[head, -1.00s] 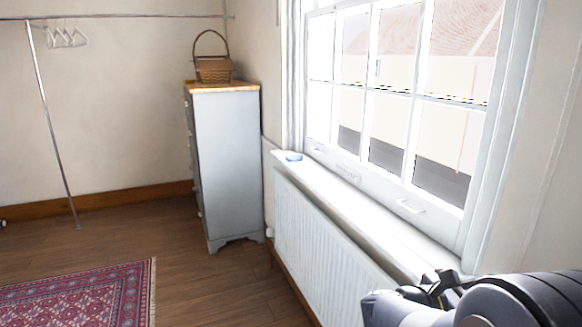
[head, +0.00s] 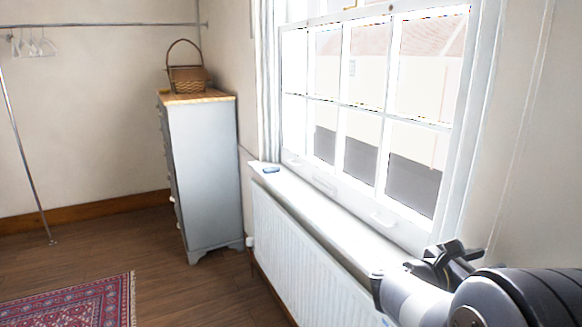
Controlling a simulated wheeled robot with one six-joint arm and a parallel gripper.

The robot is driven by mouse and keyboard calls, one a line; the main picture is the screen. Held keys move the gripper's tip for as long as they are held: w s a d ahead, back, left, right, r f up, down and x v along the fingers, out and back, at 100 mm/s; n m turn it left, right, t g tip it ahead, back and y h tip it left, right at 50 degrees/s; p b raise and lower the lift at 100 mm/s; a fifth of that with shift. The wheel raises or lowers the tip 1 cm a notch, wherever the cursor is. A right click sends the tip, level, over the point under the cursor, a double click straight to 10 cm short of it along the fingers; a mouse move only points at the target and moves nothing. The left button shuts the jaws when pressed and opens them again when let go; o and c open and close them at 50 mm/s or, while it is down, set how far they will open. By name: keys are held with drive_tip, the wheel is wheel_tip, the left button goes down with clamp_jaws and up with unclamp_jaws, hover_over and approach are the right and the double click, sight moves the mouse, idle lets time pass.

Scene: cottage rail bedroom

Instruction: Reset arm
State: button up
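My arm comes in at the lower right of the head view, dark with a pale section. At its far end is my gripper (head: 458,252), a small dark shape in front of the wall beside the window's lower right corner. It points away from me, and I cannot make out whether its fingers are apart or closed. I see nothing held in it, though its far side is hidden.
A window with a white sill (head: 320,212) and a radiator (head: 290,245) run along the right wall. A small blue item (head: 271,170) lies on the sill. A grey chest of drawers (head: 205,180) bears a wicker basket (head: 187,80). Bare floor and a red rug (head: 70,305) lie left.

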wheel_tip(320, 180, up, 25)
drive_tip(key=p, duration=1.7)
drive_tip(key=shift+r, duration=0.15)
drive_tip(key=shift+s+a+f+b, duration=0.2)
drive_tip(key=shift+a+b, duration=0.15)
drive_tip(key=shift+a, duration=0.55)
drive_tip(key=shift+s+a+f+b, duration=0.15)
drive_tip(key=shift+a+b, duration=0.2)
drive_tip(key=shift+a, duration=0.6)
drive_tip(key=shift+s+a+f+b, duration=0.1)
drive_tip(key=shift+s+a+b, duration=0.2)
drive_tip(key=shift+a, duration=0.6)
drive_tip(key=shift+w, duration=0.1)
drive_tip(key=shift+f, duration=0.1)
